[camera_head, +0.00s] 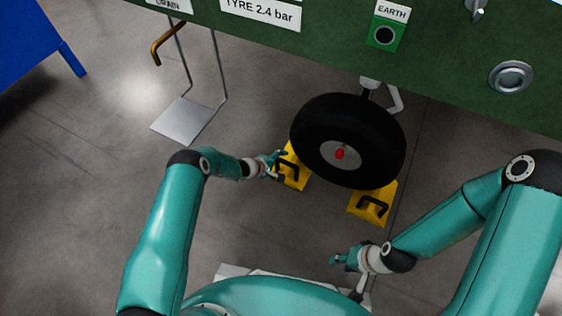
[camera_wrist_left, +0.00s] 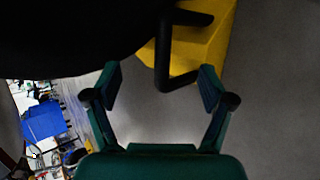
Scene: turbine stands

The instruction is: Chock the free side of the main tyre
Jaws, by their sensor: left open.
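The black main tyre (camera_head: 318,120) stands under the green panel, with a red-centred hub. A yellow chock (camera_head: 300,181) with a black handle lies at the tyre's left side. A second yellow chock (camera_head: 385,208) with a black handle lies at its lower right. Both look close against the tyre; exact contact is unclear. My left gripper (camera_head: 277,161) is at the left chock's handle. In the left wrist view, my left gripper (camera_wrist_left: 160,76) is open, with the black handle (camera_wrist_left: 163,60) just beyond its fingertips. My right gripper (camera_head: 339,260) is below the second chock, apart from it.
The green panel (camera_head: 440,75) overhangs the tyre, with an earth socket (camera_head: 385,35). A metal footplate (camera_head: 182,122) hangs on rods to the left. A blue object (camera_head: 35,35) stands at the upper left. The floor between footplate and left chock is clear.

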